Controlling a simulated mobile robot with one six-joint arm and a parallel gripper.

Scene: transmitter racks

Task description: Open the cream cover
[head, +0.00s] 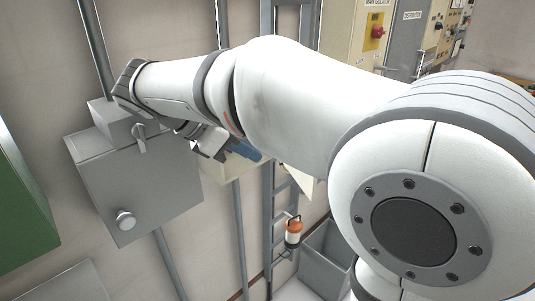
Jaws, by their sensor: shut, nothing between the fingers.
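My arm crosses the head view from the right and bends down at the wrist near the wall. My gripper (212,143) shows in part below the forearm, beside a small cream box (230,170) on the wall. It is shut and holds nothing. A blue piece shows at the top of the cream box, and I cannot tell what it belongs to. A pale cream panel (302,184) stands out to the right of the box, partly hidden by my arm. I cannot tell whether this panel is the cream cover, or whether the gripper touches anything.
A grey wall box (135,185) with a round knob and a lever stands left of the gripper. A green cabinet (22,205) is at far left. A ladder-like rack (268,225), an orange-white lamp (293,231) and a grey bin (326,258) are below. Control cabinets (409,38) stand at upper right.

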